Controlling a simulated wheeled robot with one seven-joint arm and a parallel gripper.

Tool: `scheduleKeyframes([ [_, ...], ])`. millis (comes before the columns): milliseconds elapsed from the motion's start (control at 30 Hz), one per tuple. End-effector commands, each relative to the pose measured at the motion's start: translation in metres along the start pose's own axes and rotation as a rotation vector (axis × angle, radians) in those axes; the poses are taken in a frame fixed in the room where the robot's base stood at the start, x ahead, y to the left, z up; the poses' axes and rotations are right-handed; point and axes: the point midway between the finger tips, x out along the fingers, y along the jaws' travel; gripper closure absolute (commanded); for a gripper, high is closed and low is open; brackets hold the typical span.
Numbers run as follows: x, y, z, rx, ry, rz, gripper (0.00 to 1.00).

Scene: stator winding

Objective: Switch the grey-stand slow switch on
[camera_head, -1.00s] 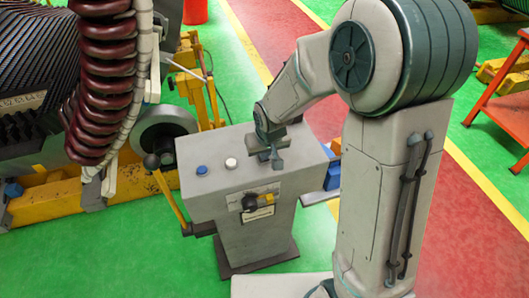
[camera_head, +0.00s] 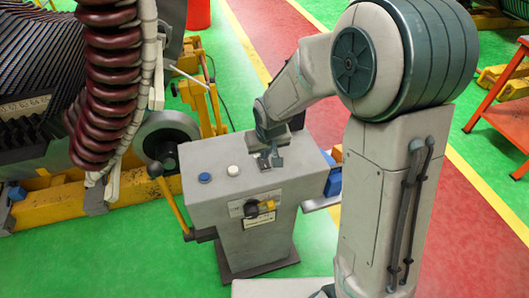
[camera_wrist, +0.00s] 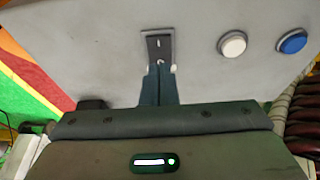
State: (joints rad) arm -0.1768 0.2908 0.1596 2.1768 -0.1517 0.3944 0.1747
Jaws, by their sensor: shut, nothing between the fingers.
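The grey stand (camera_head: 258,240) stands upright in the middle of the head view. Its slow switch (camera_wrist: 159,45) shows in the wrist view as a small dark rocker in a silver frame on the grey top. My gripper (camera_head: 270,165) is over the right part of the stand's top. In the wrist view my gripper (camera_wrist: 160,72) has its fingers together and empty, with the tips at the lower end of the rocker. The tips hide that lower end; I cannot tell whether they touch it. The rocker's upper part, with a light mark, is visible.
A white button (camera_head: 233,170) and a blue button (camera_head: 205,178) are left of my gripper on the stand's top. A yellow lever (camera_head: 172,203) rises at the left, near the coil machine (camera_head: 110,90).

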Motion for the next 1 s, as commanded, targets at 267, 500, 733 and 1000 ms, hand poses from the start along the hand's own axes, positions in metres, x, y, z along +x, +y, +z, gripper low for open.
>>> scheduleKeyframes([
  [267, -0.049, 0.001, 0.002, 0.002, 0.005, 0.001, 1.0],
  [500, -0.087, 0.0, 0.011, 0.0, 0.005, 0.001, 1.0],
  [733, -0.111, 0.0, 0.016, 0.0, 0.002, 0.0, 1.0],
  [1000, -0.117, 0.0, 0.018, 0.0, 0.0, -0.001, 1.0],
])
